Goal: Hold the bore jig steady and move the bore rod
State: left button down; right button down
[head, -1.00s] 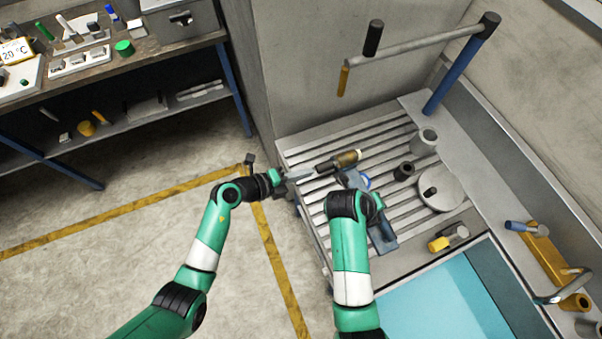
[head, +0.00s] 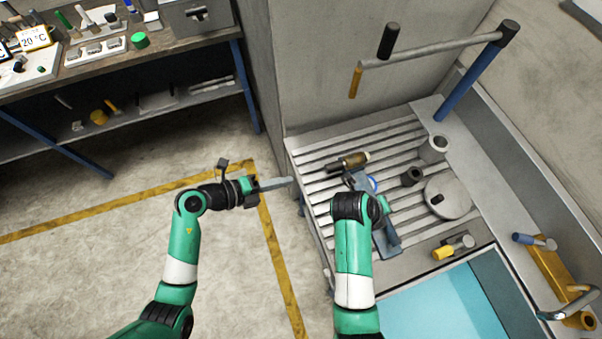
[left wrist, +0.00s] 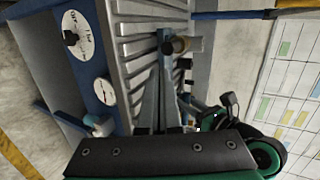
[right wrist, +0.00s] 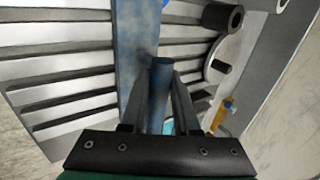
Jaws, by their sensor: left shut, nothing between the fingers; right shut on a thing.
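The bore jig (head: 386,242) is a long blue piece on the slatted bench, partly hidden by my right arm. In the right wrist view its blue bar (right wrist: 138,40) carries an upright blue post (right wrist: 160,85). My right gripper (right wrist: 158,98) is shut on that post; the head view mostly hides its fingers. A dark cylinder with a brown and cream end (head: 350,162), probably the bore rod, lies by the jig's far end. It also shows in the left wrist view (left wrist: 181,44). My left gripper (head: 290,182) is shut and empty at the bench's left edge, apart from the rod.
Several grey and dark cylinders and a round plate (head: 450,198) stand on the bench's right. A rail on a blue post (head: 462,88) overhangs the back. A turquoise basin (head: 440,305) lies in front. The floor left of the bench is clear.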

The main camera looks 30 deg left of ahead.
pick_arm(q)
jog(key=v, duration=0.4)
jog(key=shift+s, duration=0.1)
pick_arm(e)
jog(key=c, duration=0.6)
grip_release()
